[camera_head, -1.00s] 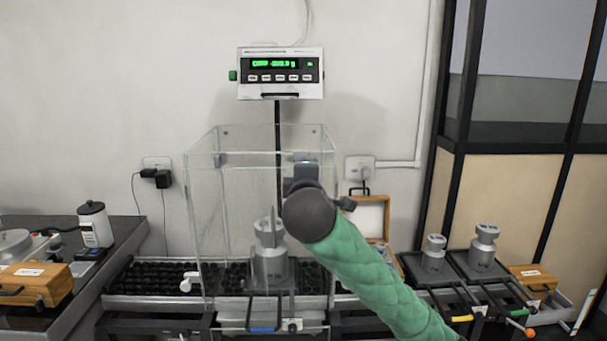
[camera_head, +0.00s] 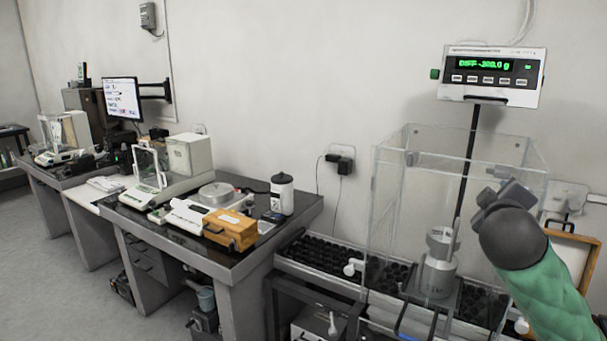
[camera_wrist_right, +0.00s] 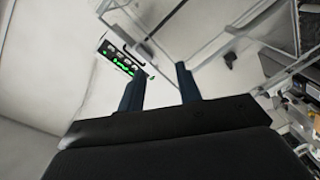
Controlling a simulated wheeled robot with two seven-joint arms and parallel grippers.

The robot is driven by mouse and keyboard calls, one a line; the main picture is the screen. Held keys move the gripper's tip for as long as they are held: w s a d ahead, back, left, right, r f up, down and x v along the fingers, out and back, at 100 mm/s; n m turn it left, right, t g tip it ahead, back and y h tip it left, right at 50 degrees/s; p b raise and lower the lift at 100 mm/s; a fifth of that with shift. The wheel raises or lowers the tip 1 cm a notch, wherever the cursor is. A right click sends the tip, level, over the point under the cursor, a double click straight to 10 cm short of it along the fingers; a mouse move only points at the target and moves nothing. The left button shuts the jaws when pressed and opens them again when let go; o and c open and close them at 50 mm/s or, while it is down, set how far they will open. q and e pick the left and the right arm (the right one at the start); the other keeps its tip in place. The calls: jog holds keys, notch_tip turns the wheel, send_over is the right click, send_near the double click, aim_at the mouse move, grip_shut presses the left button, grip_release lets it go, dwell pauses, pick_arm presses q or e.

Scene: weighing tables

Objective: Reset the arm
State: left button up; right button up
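My right arm, in a green sleeve, comes in from the lower right of the head view, raised. Its gripper (camera_head: 503,195) overlaps the clear glass enclosure (camera_head: 388,215); I cannot tell whether it is inside it. In the right wrist view my right gripper (camera_wrist_right: 160,85) has two dark fingers standing apart with nothing between them. A metal weight (camera_head: 437,278) stands upright inside the enclosure, apart from the gripper. The display (camera_head: 490,77) on a post above shows green digits; it also shows tilted in the wrist view (camera_wrist_right: 118,57). My left gripper is not in view.
A dark-topped table (camera_head: 320,205) at left holds a wooden box (camera_head: 230,230), a white-and-black bottle (camera_head: 282,193) and balances. A black roller conveyor (camera_head: 325,257) runs along the wall to the enclosure. An open wooden case (camera_head: 572,252) is behind my arm. Floor at far left is clear.

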jog(key=s+a+f+m+g+y, duration=0.15)
jog(key=a+f, duration=0.35)
jog(key=f, duration=0.6)
jog(key=s+a+f+g+y, duration=0.3)
jog(key=a+f, duration=0.2)
jog(key=f, duration=0.7)
jog(key=s+a+f+m+g+y, duration=0.1)
jog(key=s+a+f+g+y, duration=0.3)
jog(key=f, duration=0.7)
jog(key=s+a+f+m+g, duration=0.1)
jog(key=s+a+f, duration=0.4)
jog(key=s+f, duration=0.6)
jog(key=s+a+f+g+y, duration=0.1)
jog(key=s+a+f+g, duration=0.3)
jog(key=s+f, duration=0.7)
jog(key=s+a, duration=0.1)
jog(key=s, duration=0.3)
jog(key=shift+f+m, duration=0.15)
jog(key=shift+m, duration=0.2)
jog(key=shift+s, duration=0.1)
